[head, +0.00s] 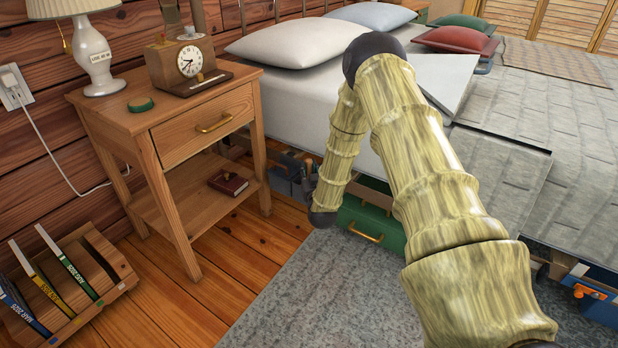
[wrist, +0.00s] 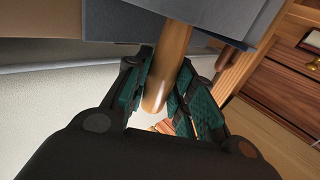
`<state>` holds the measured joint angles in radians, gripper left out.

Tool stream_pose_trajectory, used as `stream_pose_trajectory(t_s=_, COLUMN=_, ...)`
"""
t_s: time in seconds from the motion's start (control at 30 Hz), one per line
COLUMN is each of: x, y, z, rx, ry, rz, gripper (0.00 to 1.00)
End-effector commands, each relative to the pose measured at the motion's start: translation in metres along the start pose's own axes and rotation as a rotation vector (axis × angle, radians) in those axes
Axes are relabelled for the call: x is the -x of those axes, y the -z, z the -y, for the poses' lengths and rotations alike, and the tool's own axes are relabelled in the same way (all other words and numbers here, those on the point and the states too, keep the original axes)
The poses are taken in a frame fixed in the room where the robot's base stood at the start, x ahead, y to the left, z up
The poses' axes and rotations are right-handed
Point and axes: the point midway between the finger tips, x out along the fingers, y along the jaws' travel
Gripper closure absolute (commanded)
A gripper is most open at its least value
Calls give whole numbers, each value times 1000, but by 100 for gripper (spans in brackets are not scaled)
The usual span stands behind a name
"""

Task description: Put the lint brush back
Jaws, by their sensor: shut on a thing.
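In the wrist view, my gripper (wrist: 165,95) is shut on a smooth brown wooden handle, which I take to be the lint brush (wrist: 167,65). Its rounded end shows between the green finger pads. The other end runs up to grey flat-sided panels (wrist: 190,20) at the top of the picture. I cannot tell whether these are the brush's head or a separate holder. In the head view, my gripper (head: 309,180) is a small dark shape low beside the bed, partly hidden by my arm. The brush cannot be made out there.
The wooden nightstand (head: 150,122) stands left of my gripper, carrying a lamp (head: 93,50), clock (head: 190,62) and green round item (head: 141,104). The bed (head: 300,95) is close on the right. A green drawer (head: 362,232) and boxes lie beneath it. A book rack (head: 75,285) stands on the floor.

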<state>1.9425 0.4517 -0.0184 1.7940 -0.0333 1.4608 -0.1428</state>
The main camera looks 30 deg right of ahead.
Motion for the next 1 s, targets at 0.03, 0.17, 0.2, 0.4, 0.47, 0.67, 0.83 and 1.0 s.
stream_pose_trajectory(t_s=0.03, x=0, y=-12, z=0, rx=0, ry=0, rz=1, gripper=100)
stream_pose_trajectory(t_s=0.17, x=0, y=-17, z=0, rx=-1, ry=0, rz=0, gripper=100)
stream_pose_trajectory(t_s=0.2, x=0, y=-16, z=0, rx=-1, ry=0, rz=0, gripper=100)
stream_pose_trajectory(t_s=0.4, x=0, y=-16, z=0, rx=0, ry=0, rz=1, gripper=100)
stream_pose_trajectory(t_s=0.47, x=0, y=-17, z=0, rx=0, ry=0, rz=1, gripper=100)
stream_pose_trajectory(t_s=0.67, x=0, y=-18, z=0, rx=0, ry=0, rz=1, gripper=54)
stream_pose_trajectory(t_s=0.83, x=0, y=-18, z=0, rx=0, ry=0, rz=1, gripper=54)
stream_pose_trajectory(t_s=1.0, x=0, y=-14, z=0, rx=0, ry=0, rz=0, gripper=54)
